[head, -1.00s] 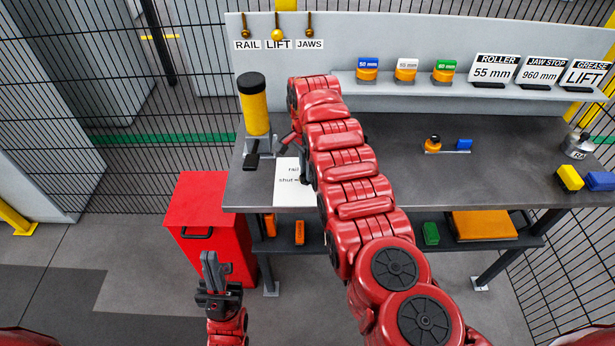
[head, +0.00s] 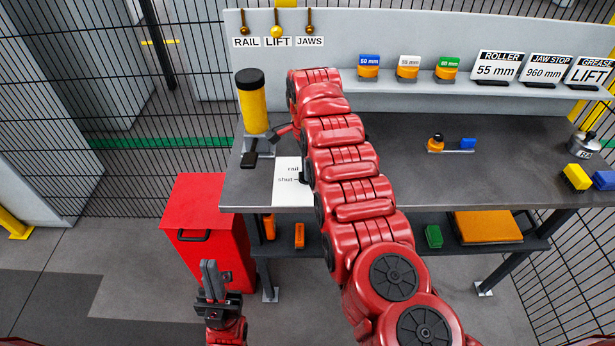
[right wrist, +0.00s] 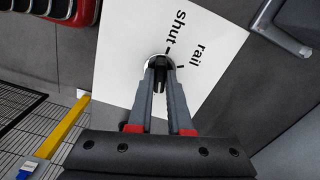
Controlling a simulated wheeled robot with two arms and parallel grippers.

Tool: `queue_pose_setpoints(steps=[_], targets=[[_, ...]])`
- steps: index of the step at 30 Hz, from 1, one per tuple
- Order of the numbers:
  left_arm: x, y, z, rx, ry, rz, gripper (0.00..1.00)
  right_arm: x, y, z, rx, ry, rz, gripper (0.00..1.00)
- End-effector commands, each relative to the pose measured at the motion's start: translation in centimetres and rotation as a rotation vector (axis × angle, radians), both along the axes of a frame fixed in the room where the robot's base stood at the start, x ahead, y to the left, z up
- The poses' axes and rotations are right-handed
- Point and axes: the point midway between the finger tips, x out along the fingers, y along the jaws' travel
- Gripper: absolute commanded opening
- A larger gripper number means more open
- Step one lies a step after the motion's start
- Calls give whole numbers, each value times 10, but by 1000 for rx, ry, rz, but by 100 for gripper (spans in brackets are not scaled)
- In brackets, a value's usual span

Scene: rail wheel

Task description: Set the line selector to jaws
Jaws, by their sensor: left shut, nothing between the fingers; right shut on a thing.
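A white card (head: 290,185) with the printed words "rail" and "shut" lies on the bench top. In the right wrist view the card (right wrist: 125,50) carries a small dark knob (right wrist: 158,63) on a round pale base, with tick marks beside the words. My right gripper (right wrist: 160,76) is shut on this knob; its fingers hide part of it, so I cannot tell which mark it points to. In the head view my right arm covers that gripper and the card's right part. My left gripper (head: 209,265) is shut and empty, pointing up in front of the red cabinet.
A yellow cylinder with a black top (head: 253,105) and a dark lever stands left of the card. The back panel has RAIL, LIFT and JAWS labels (head: 278,42) under hooks; a yellow ball (head: 277,31) is at LIFT. A red cabinet (head: 205,215) stands left of the bench.

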Motion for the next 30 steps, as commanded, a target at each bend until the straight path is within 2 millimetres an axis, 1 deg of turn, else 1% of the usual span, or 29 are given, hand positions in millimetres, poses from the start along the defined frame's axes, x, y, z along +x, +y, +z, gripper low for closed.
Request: queue_pose_setpoints(steps=[1,12,16,21,22,24,26,27,28,30], targets=[[0,0,-3,0,0,0,0,0,0,-1,-1,-1,-14,0],[0,0,-3,0,0,0,0,0,0,0,-1,0,-37,0],[0,0,-11,0,0,0,0,0,0,-2,1,-2,-116,0],[0,0,-16,0,0,0,0,0,0,-1,1,-1,-266,0],[0,0,-14,0,0,0,0,0,0,0,1,-1,-269,21],[0,0,-14,0,0,0,0,0,0,1,0,0,-266,34],[0,0,-14,0,0,0,0,0,0,0,0,0,-265,44],[0,0,-14,0,0,0,0,0,0,0,0,0,-265,52],[0,0,-14,0,0,0,0,0,0,1,0,0,-265,55],[0,0,-14,0,0,0,0,0,0,0,0,0,-264,55]])
